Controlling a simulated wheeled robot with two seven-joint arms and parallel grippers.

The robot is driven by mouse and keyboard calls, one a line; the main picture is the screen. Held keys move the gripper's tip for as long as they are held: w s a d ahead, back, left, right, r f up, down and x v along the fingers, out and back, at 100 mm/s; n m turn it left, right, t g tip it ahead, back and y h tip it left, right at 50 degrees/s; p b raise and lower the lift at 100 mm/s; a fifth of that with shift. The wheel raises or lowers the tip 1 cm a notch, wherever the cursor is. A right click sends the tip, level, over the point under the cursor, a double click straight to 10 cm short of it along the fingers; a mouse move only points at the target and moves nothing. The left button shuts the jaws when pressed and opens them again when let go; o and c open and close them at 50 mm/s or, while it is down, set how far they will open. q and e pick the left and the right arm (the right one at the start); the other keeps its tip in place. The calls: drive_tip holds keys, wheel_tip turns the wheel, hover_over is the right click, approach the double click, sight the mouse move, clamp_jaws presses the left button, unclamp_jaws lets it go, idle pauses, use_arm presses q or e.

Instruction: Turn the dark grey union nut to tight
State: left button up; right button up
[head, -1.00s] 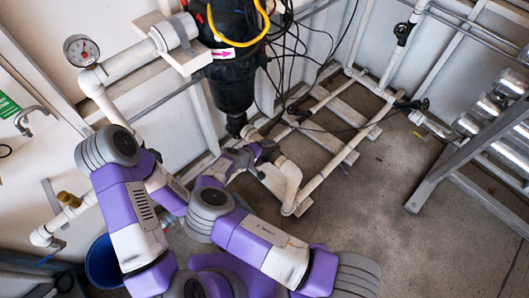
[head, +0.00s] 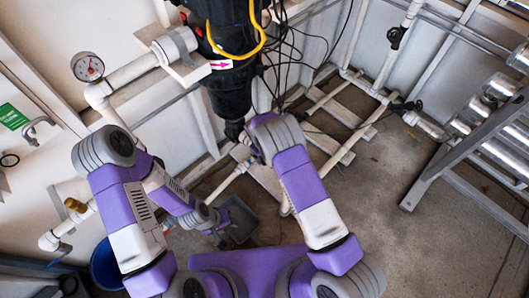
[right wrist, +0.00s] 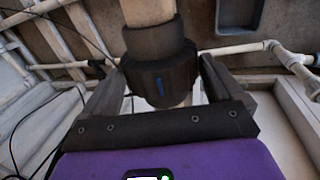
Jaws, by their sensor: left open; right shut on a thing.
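The dark grey union nut (right wrist: 160,78), with a blue mark on its side, sits around a pale pipe (right wrist: 148,12) in the right wrist view. My right gripper (right wrist: 165,82) is shut on the nut, one finger on each side of it. My left gripper (head: 222,230) is open and low, beside a grey tray, away from the nut. Its fingertips are small and hard to make out.
The black reactor body (head: 232,95) with a yellow cable (head: 236,54) stands above my right wrist. White floor pipes (head: 355,140) run behind it. The grey tray (head: 242,215) and a blue bucket (head: 104,265) are on the floor. A metal frame (head: 440,165) stands at right; floor before it is clear.

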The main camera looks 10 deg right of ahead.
drive_tip(key=shift+w+d+g+y+b, duration=0.25)
drive_tip(key=shift+d+g+y+b, duration=0.15)
drive_tip(key=shift+g+y+b, duration=0.3)
drive_tip(key=shift+y, duration=0.3)
drive_tip(key=o, duration=0.7)
wheel_tip(320, 180, up, 8)
drive_tip(key=p, duration=0.2)
drive_tip(key=shift+f+p, duration=0.25)
drive_tip(key=shift+p, duration=0.1)
